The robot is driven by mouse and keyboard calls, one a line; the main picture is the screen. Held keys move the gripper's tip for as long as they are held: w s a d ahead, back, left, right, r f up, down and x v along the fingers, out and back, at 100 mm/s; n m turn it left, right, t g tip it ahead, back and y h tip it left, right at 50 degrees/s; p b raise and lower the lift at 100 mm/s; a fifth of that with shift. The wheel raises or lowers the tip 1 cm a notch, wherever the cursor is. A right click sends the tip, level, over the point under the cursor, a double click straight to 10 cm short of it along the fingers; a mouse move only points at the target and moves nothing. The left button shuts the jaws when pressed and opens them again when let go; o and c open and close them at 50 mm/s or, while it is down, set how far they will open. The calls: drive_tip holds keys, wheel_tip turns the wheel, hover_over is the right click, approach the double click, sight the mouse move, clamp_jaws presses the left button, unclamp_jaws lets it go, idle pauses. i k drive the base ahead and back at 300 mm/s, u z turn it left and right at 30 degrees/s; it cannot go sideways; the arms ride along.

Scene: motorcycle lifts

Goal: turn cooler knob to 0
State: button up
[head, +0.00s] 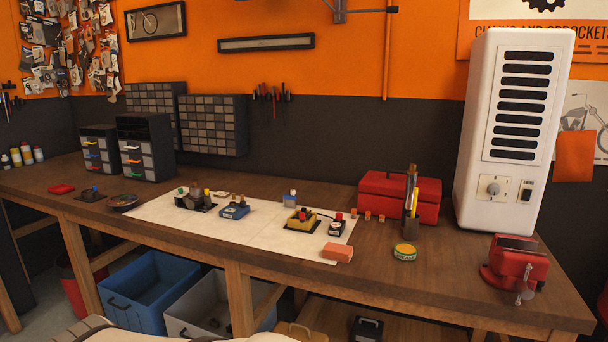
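The cooler (512,125) is a tall white upright unit at the right end of the workbench, with a column of dark slots on its front. Its knob (493,188) is a small round pale knob on a light plate with marks, low on the front. The marks and the pointer are too small to read. A dark rocker switch (526,190) sits just right of the knob plate. My gripper is not in view, and nothing touches the knob.
A red vise (515,262) stands on the bench in front of the cooler. A red toolbox (400,198), a dark holder with upright items (411,228) and a round green-rimmed tin (405,251) are to its left. Several small devices lie on a white mat (270,238).

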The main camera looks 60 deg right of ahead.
sight(493, 189)
drive_tip(key=z, duration=3)
drive_tip(key=k, duration=0.35)
drive_tip(key=z, duration=0.65)
drive_tip(key=i, duration=1.4)
drive_tip(key=u, duration=0.55)
